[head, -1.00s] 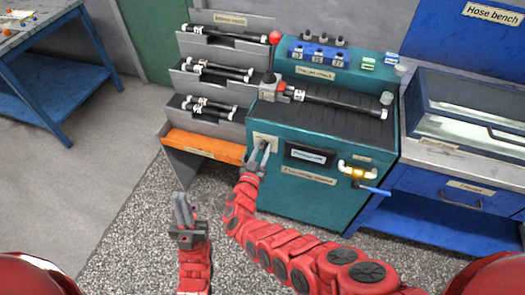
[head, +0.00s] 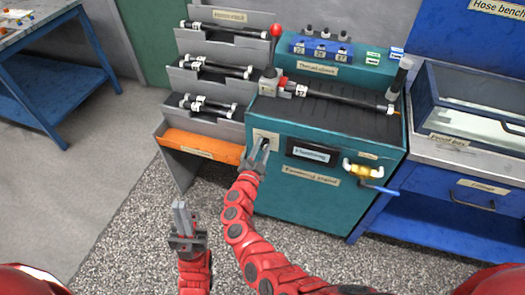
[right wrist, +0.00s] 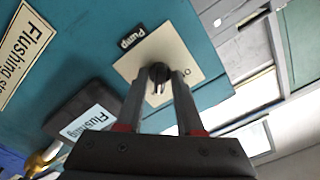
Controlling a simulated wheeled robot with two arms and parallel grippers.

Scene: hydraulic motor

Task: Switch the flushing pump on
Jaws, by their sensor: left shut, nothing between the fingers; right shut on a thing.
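The flushing stand (head: 300,205) is a teal cabinet. On its front is a pale pump plate (head: 265,135), also in the right wrist view (right wrist: 183,58), beside a black "Pump" label (right wrist: 132,37). My right gripper (head: 261,152) is shut on the black pump knob (right wrist: 159,73), which sits between its fingertips in the right wrist view. The fingers partly hide the knob and plate markings. The lit display (head: 312,154) reads "Flushing"; it also shows in the right wrist view (right wrist: 88,121). My left gripper (head: 181,210) is shut and empty, low in front of the stand.
A brass valve with a blue handle (head: 378,187) juts from the front. A hose rack (head: 207,110) stands left. The floor before the stand is free.

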